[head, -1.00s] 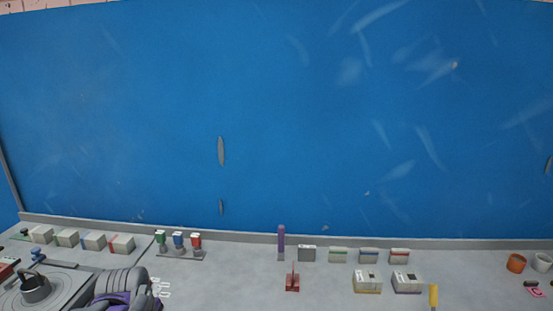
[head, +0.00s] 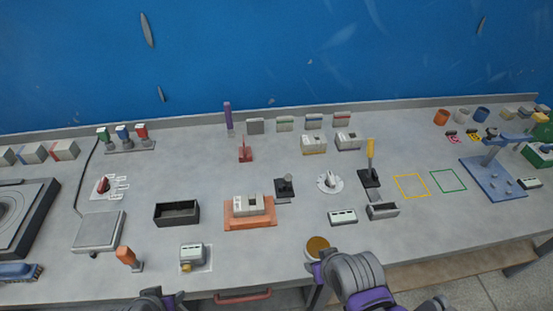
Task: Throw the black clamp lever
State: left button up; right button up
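A small black lever (head: 285,184) with a dark knob stands on a dark square base near the middle of the bench, right of the orange block with a pale part on it. It looks like the black clamp lever, though its exact pose is too small to tell. Nothing of mine touches it. Part of my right arm, grey and purple, shows at the bottom right of centre, and a bit of my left arm shows at the bottom left. The fingers of both grippers cannot be seen.
A white dial (head: 329,182) and a yellow-handled lever (head: 370,160) stand to the right. A red lever (head: 245,151) is behind. The orange block (head: 237,222) and a black tray (head: 177,213) are to the left. A brown-topped round pot (head: 317,246) sits near the front edge.

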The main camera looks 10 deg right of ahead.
aim_at(288, 178)
jog(key=l+u, duration=0.3)
jog(key=u, duration=0.15)
jog(key=k+l+u, duration=0.15)
jog(key=l+u, duration=0.15)
jog(key=u, duration=0.15)
jog(key=k+l+u, duration=0.1)
jog(key=l, duration=0.25)
jog(key=k+l+u, duration=0.25)
jog(key=k+l, duration=0.2)
jog(key=l, duration=0.65)
jog(key=k+l, duration=0.1)
jog(key=l, duration=0.4)
jog(key=u, duration=0.05)
